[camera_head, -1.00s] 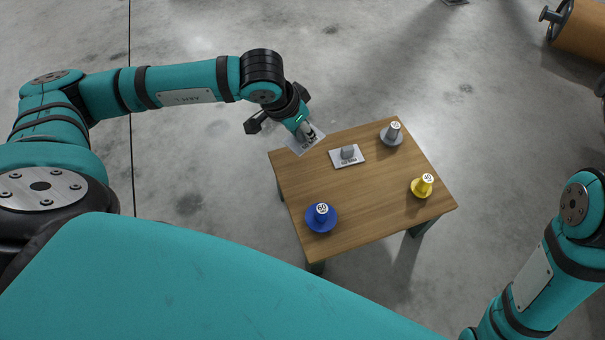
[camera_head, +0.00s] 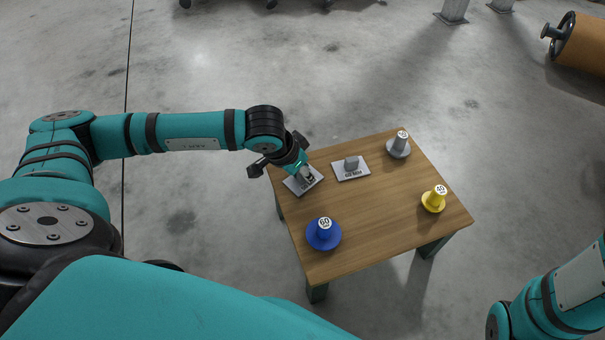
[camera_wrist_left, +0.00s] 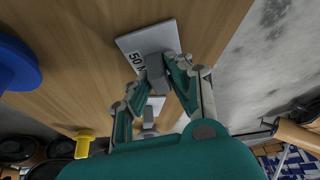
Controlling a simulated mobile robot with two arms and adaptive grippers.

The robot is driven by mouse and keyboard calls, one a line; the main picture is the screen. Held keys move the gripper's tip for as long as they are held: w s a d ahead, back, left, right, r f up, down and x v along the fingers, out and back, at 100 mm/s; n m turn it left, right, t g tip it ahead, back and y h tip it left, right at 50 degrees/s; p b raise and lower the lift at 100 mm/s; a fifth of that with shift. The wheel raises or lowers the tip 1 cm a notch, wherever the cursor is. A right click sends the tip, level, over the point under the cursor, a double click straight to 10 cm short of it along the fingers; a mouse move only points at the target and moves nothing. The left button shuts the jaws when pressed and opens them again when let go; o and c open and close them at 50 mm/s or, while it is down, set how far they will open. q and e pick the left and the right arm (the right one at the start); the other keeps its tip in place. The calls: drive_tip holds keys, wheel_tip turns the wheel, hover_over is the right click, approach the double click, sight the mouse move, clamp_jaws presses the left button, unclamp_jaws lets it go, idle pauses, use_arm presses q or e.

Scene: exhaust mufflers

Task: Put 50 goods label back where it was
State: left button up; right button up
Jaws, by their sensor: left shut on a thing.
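The 50 goods label (camera_head: 297,187) is a pale grey plate with a grey block on it. In the left wrist view, its plate (camera_wrist_left: 150,38) reads "50 M" with the rest covered. My left gripper (camera_head: 308,174) is shut on the label's block; it shows in the left wrist view too (camera_wrist_left: 158,68). The plate is over the table's back left corner, at or just above the wood; I cannot tell if it touches. My right gripper is out of view; only part of that arm shows at bottom right.
A second label plate (camera_head: 357,173) lies right of the held one. The wooden table (camera_head: 385,215) also bears a blue weight-like piece marked 60 (camera_head: 323,236), a yellow one marked 40 (camera_head: 434,201) and a grey one (camera_head: 399,149). The table's middle is clear.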

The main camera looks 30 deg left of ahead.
use_arm(q)
drive_tip(key=shift+r, duration=0.1)
drive_tip(key=shift+f, duration=0.2)
drive_tip(key=o, duration=0.8)
drive_tip(key=shift+r, duration=0.1)
